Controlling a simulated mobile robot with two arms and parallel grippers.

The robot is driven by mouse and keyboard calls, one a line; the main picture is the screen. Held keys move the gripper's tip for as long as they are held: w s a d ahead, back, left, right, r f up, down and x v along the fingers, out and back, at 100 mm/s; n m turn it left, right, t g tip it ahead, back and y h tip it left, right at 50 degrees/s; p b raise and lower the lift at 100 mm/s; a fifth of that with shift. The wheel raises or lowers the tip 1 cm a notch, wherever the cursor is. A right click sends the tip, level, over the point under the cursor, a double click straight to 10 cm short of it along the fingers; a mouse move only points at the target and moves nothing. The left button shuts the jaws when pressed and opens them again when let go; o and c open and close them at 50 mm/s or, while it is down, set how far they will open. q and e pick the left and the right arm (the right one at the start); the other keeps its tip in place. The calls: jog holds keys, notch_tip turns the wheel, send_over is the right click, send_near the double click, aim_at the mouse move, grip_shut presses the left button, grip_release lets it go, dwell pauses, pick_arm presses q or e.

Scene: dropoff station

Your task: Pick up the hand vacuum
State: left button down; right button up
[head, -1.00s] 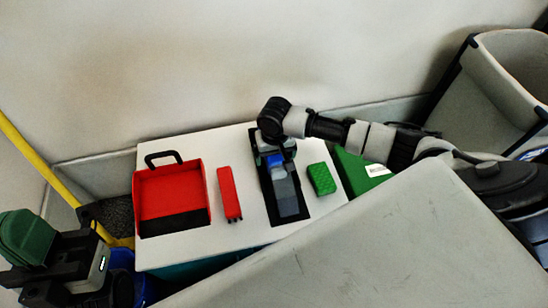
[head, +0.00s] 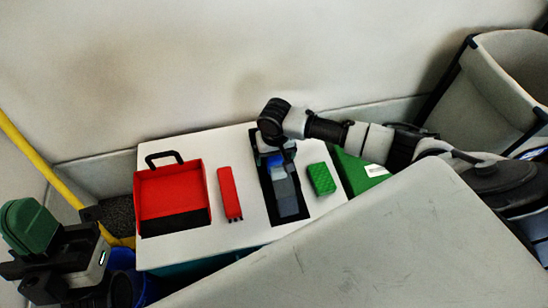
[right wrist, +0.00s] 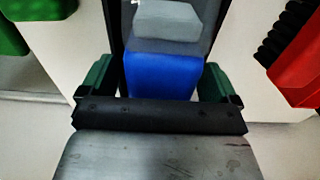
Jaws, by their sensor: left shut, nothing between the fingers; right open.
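The hand vacuum (head: 286,192), grey with a blue part, lies on a black mat or recess on the white table. My right gripper (head: 273,158) is open over its far end, partly hiding it. In the right wrist view, the green fingers of my right gripper (right wrist: 157,82) stand apart on either side of the vacuum's blue part (right wrist: 163,72); I cannot tell whether they touch it. My left gripper (head: 30,226) is shut and empty at the far left, away from the table.
The white table (head: 185,247) also holds a red open case (head: 172,190), a narrow red item (head: 229,194) and a green block (head: 321,179). A green box (head: 355,170) is at its right. A grey panel (head: 350,255) fills the lower right. A yellow pole (head: 40,165) leans at left.

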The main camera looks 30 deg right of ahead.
dwell(0.4)
jog(key=shift+f, duration=0.1)
dwell(0.6)
jog(key=shift+c, duration=0.3)
jog(key=c, duration=1.4)
